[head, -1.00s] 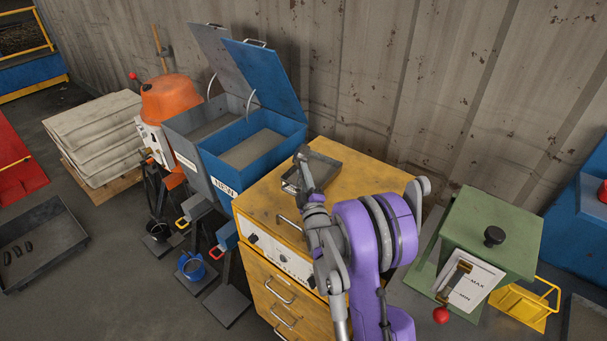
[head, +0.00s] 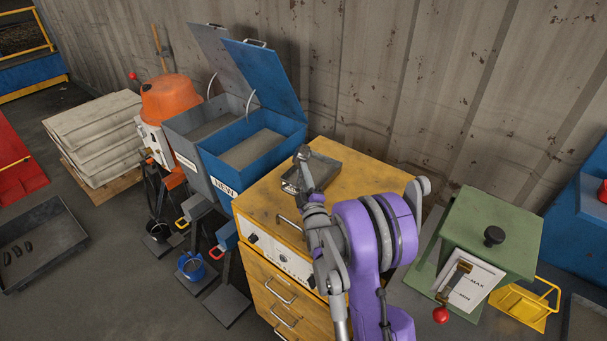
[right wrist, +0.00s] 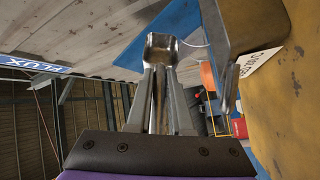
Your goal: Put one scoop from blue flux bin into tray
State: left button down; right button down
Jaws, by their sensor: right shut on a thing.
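The blue flux bin (head: 288,149) stands left of the yellow cabinet with its blue lid (head: 262,75) raised. Pale grey material lies inside it. A shallow dark metal tray (head: 325,171) lies on the cabinet top, partly hidden behind my right arm. In the right wrist view my right gripper (right wrist: 160,76) is shut on a scoop (right wrist: 163,50), whose metal head sticks out past the fingertips. I cannot tell whether the scoop holds material. In the head view my right arm reaches over the cabinet front, and the scoop cannot be made out. My left gripper is not in view.
The yellow cabinet (head: 265,203) has drawers and a front panel. A grey bin (head: 184,124), also open, adjoins the blue bin on its left. An orange mixer (head: 171,98) stands further left. A green box (head: 491,232) stands right of my arm. The corrugated wall closes the back.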

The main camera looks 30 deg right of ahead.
jog(key=n, duration=0.1)
jog(key=n+g+y, duration=0.1)
jog(key=n, duration=0.1)
jog(key=shift+w+a+r, duration=0.15)
jog(key=shift+a, duration=0.05)
jog(key=n, duration=0.1)
jog(key=n+g, duration=0.1)
jog(key=shift+w+a+n+y+b, duration=0.1)
jog(key=shift+a+n+y+b, duration=0.1)
jog(key=shift+n+y+b, duration=0.15)
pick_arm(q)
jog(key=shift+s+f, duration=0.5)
pick_arm(e)
jog(key=shift+r, duration=0.2)
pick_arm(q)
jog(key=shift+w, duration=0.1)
